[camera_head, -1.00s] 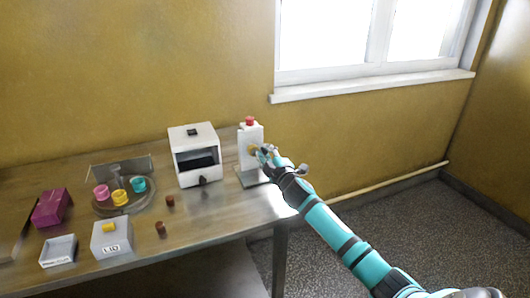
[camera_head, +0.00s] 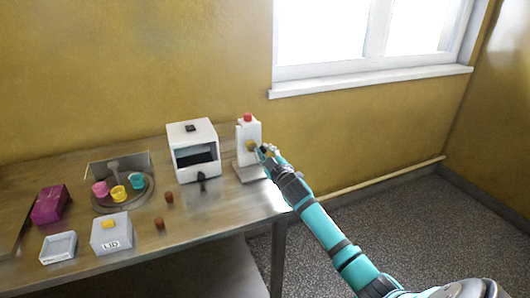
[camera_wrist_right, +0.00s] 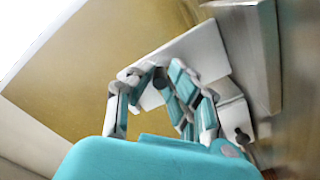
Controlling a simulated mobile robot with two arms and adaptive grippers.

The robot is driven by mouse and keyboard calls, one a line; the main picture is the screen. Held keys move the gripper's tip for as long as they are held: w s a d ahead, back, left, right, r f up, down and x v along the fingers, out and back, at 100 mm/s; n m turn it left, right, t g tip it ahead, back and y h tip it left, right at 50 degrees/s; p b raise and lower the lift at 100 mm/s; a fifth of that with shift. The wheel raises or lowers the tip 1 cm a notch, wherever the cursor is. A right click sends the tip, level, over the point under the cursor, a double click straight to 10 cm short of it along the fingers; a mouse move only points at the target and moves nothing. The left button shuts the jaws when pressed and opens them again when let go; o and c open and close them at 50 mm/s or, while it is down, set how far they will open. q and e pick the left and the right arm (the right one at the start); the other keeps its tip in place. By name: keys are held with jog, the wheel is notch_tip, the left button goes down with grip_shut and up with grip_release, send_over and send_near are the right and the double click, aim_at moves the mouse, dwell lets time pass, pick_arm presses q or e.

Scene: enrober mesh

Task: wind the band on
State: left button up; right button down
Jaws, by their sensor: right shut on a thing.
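A white upright unit (camera_head: 243,133) with a red top (camera_head: 248,117) stands on a flat base at the table's right end. A yellow knob (camera_head: 250,145) is on its side. My right gripper (camera_head: 263,151) is at this knob and shut, seemingly on it; the fingers hide the contact. In the right wrist view the fingers (camera_wrist_right: 165,88) are in front of a white plate, and what lies between them is not clear. No band can be made out. My left gripper is not in view.
A white box machine (camera_head: 194,150) with a dark opening stands left of the unit. Further left are a round stand (camera_head: 124,207) with pink, yellow and teal cups, a lidded grey box (camera_head: 111,240), a grey tray (camera_head: 58,248), a magenta box (camera_head: 50,205) and two brown pieces (camera_head: 169,197).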

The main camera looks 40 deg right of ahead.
jog(key=shift+f, duration=0.15)
jog(key=c, duration=1.3)
grip_release()
jog(key=v, duration=1.2)
